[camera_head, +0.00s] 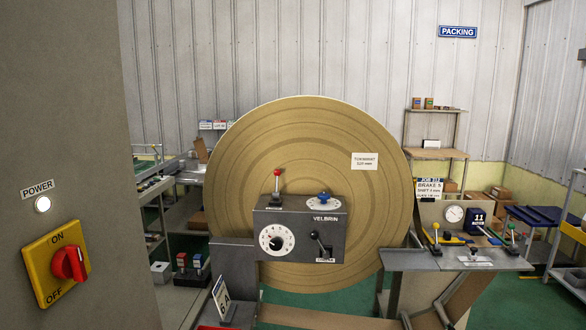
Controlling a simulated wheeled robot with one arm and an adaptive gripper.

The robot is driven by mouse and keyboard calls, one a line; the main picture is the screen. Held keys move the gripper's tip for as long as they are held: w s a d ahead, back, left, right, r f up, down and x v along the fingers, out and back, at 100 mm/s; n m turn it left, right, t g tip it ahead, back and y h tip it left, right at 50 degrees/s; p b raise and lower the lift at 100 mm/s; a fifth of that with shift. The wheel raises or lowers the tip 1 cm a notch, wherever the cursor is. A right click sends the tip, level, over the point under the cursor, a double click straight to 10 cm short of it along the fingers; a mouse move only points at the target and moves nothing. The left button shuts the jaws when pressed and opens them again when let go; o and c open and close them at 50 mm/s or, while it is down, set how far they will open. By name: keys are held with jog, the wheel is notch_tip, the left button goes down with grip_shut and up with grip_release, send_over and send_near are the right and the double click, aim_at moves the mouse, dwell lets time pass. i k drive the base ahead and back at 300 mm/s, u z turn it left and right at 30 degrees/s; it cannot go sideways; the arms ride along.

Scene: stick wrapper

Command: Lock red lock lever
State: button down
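A lever with a red ball knob (277,173) stands upright on the top left of a dark grey control box (303,228) marked VELBRIN. A small label at its base is too small to read, and I cannot tell its locked state. The box stands in front of a large tan wound disc (240,150). The box also carries a white numbered dial (277,240), a blue knob on a round plate (323,198) and a black-knobbed lever (318,242). My gripper is not in view.
A grey panel on the left bears a red ON/OFF switch (69,263) on a yellow plate. A grey bench (400,260) with a gauge, a counter reading 11 and coloured levers stands right of the box. Shelves stand behind. Green floor shows between them.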

aim_at(277, 173)
jog(key=u, duration=0.6)
jog(key=i, duration=1)
jog(key=u, duration=0.8)
